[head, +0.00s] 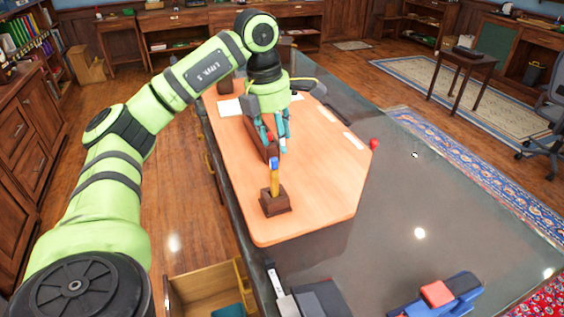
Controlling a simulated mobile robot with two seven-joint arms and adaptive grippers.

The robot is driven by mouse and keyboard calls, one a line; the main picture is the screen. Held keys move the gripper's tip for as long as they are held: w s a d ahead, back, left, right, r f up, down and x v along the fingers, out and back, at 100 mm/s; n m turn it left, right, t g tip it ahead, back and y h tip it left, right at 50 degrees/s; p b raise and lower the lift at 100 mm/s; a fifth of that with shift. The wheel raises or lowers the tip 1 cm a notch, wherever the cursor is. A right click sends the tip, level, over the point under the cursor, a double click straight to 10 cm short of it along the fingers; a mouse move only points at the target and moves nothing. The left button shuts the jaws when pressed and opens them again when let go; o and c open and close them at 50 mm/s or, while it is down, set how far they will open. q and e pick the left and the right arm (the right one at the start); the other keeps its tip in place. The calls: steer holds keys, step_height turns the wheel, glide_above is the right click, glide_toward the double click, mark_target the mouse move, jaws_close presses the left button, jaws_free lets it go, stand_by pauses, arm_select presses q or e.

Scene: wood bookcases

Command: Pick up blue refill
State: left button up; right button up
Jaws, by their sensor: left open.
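A small upright item with a blue top (274,163) and a yellow body stands in a dark brown wooden block (275,202) on the light wood desk surface. The blue top is the only part that could be a blue refill; I cannot tell for certain. My left gripper (273,150) has teal fingers and points down just beyond the item, beside a long reddish-brown wooden piece (256,138). It is open, and nothing shows clearly between its fingers. My right gripper is out of view.
The wood panel (315,200) lies on a dark glossy table (430,200). A red knob-like thing (374,144) is at its right edge. A blue and red object (437,294) and a grey-black device (310,299) sit at the near edge. An open drawer (208,286) juts out below left.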

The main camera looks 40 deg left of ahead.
mark_target(273, 159)
arm_select(q)
steer(key=shift+s+a, duration=0.25)
steer(key=shift+a, duration=0.35)
steer(key=shift+a+f, duration=0.1)
steer(key=shift+f, duration=0.15)
step_height(273, 159, down, 5)
steer(key=shift+w+a+f+p, duration=0.15)
steer(key=shift+f+p, duration=0.05)
steer(key=shift+p, duration=0.75)
steer(key=shift+w+f, duration=0.1)
steer(key=shift+f, duration=0.25)
steer(key=c, duration=0.8)
